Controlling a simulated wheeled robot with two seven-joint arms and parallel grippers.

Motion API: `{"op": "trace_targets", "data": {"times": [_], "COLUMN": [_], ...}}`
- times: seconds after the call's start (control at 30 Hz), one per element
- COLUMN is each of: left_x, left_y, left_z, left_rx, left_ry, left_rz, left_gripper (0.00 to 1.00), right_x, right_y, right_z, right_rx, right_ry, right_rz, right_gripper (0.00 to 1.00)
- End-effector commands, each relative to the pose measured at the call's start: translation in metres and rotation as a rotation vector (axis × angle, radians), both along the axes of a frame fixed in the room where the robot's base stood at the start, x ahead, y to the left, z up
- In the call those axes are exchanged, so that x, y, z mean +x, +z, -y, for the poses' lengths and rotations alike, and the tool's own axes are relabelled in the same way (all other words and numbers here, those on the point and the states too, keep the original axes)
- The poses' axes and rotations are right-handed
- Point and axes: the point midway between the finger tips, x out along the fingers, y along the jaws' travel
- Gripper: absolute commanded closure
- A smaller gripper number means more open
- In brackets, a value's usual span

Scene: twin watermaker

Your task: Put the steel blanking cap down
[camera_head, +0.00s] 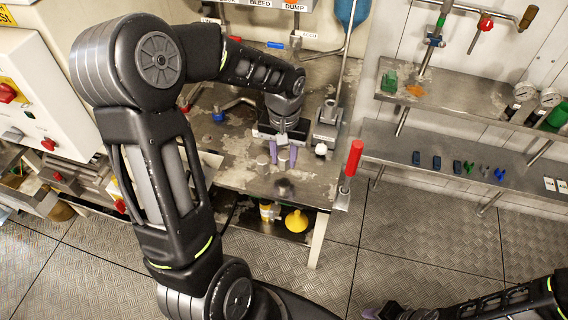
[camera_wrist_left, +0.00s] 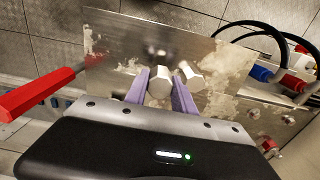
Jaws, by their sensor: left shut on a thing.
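My left gripper (camera_head: 287,158) points down over the front of the steel bench (camera_head: 233,177), its two purple fingers low near the top. In the left wrist view the gripper (camera_wrist_left: 160,76) is shut on a steel blanking cap (camera_wrist_left: 158,84), a short pale metal cylinder between the fingers. Whether this cap touches the bench I cannot tell. A second, similar metal cylinder (camera_wrist_left: 189,76) is just outside the right finger; in the head view a metal cylinder (camera_head: 262,164) stands left of the fingers. My right gripper (camera_head: 375,312) shows only partly at the bottom edge.
A red-handled lever (camera_head: 353,160) rises at the bench's right corner. A grey block-like fixture (camera_head: 328,125) stands right of the gripper. A yellow funnel (camera_head: 296,221) is underneath. Small parts line the right wall shelf (camera_head: 400,142). A patch of bench front is clear.

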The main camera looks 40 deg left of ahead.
Motion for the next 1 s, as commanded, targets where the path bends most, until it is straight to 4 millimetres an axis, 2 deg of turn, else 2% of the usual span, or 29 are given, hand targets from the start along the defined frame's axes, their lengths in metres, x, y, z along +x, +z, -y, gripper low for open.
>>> {"op": "trace_targets", "data": {"times": [0.17, 0.43, 0.83, 0.87, 1.0], "left_x": [0.000, 0.000, 0.000, 0.000, 0.000], "left_y": [-0.004, -0.036, -0.042, -0.040, -0.040], "left_z": [0.000, 0.000, 0.000, 0.000, 0.000], "left_rx": [0.000, 0.000, 0.000, -0.001, 0.000], "left_ry": [0.000, -0.001, -0.001, -0.001, 0.000], "left_rz": [-0.001, -0.001, 0.001, 0.001, 0.000], "left_gripper": [1.00, 1.00, 1.00, 0.67, 0.55], "right_x": [0.000, -0.001, 0.000, 0.000, 0.000], "right_y": [0.001, 0.004, -0.002, 0.000, 0.001], "right_z": [0.000, 0.000, 0.000, 0.000, 0.000], "right_rx": [0.000, -0.001, 0.000, 0.000, 0.000], "right_ry": [0.000, -0.001, 0.000, 0.000, 0.000], "right_rz": [0.000, -0.001, 0.000, 0.000, 0.000], "right_gripper": [0.64, 0.64, 0.64, 0.64, 0.64]}}
